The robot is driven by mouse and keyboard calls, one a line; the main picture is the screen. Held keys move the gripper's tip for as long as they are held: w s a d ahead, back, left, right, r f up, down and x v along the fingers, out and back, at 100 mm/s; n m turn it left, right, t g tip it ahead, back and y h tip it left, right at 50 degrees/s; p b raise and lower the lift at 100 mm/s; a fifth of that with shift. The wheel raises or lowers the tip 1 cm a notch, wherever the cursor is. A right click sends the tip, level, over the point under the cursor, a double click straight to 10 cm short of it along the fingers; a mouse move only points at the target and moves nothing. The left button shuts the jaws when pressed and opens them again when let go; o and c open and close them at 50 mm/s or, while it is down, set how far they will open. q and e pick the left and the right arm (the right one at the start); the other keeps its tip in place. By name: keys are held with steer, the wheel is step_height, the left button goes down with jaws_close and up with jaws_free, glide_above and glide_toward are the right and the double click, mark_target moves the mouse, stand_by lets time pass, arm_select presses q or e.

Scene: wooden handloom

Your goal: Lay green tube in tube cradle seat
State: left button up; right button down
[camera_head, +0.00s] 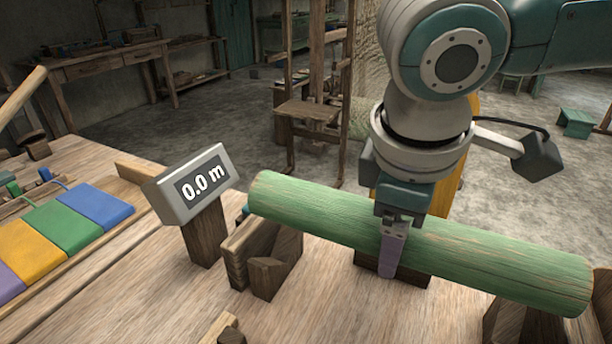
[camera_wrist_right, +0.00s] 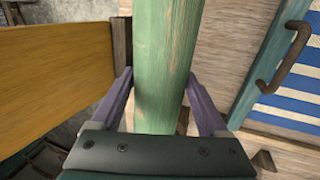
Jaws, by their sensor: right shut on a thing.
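The green tube (camera_head: 320,214) is a long wooden cylinder lying nearly level across the right of the head view. My right gripper (camera_head: 391,252) is shut on it near its middle, with one purple finger showing in front. In the right wrist view the tube (camera_wrist_right: 166,55) runs between both purple fingers. Notched wooden blocks of the cradle stand on the table: a left one (camera_head: 264,262) below the tube's left part and a right one (camera_head: 508,322) below its right end. The left end looks raised above its block; contact at the right cannot be told. My left gripper is not in view.
A display post (camera_head: 193,186) reading 0.0 m stands just left of the tube. The wrist view shows a yellow panel (camera_wrist_right: 55,72) and a dark handle (camera_wrist_right: 287,62).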

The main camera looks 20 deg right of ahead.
arm_select(q)
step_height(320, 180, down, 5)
steer(key=b, duration=0.4)
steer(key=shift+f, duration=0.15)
arm_select(e)
step_height(320, 180, down, 4)
steer(key=shift+r, duration=0.1)
arm_select(q)
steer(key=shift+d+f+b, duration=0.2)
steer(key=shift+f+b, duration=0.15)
steer(key=shift+b, duration=0.25)
arm_select(e)
steer(key=shift+f, duration=1.85)
steer(key=shift+c, duration=1)
jaws_free()
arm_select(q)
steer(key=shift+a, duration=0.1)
arm_select(e)
steer(key=shift+o, duration=1)
arm_select(q)
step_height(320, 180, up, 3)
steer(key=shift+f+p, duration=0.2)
steer(key=shift+p, duration=1.05)
arm_select(e)
steer(key=v, duration=0.9)
steer(key=shift+s+a+r, duration=0.1)
steer(key=shift+r, duration=0.35)
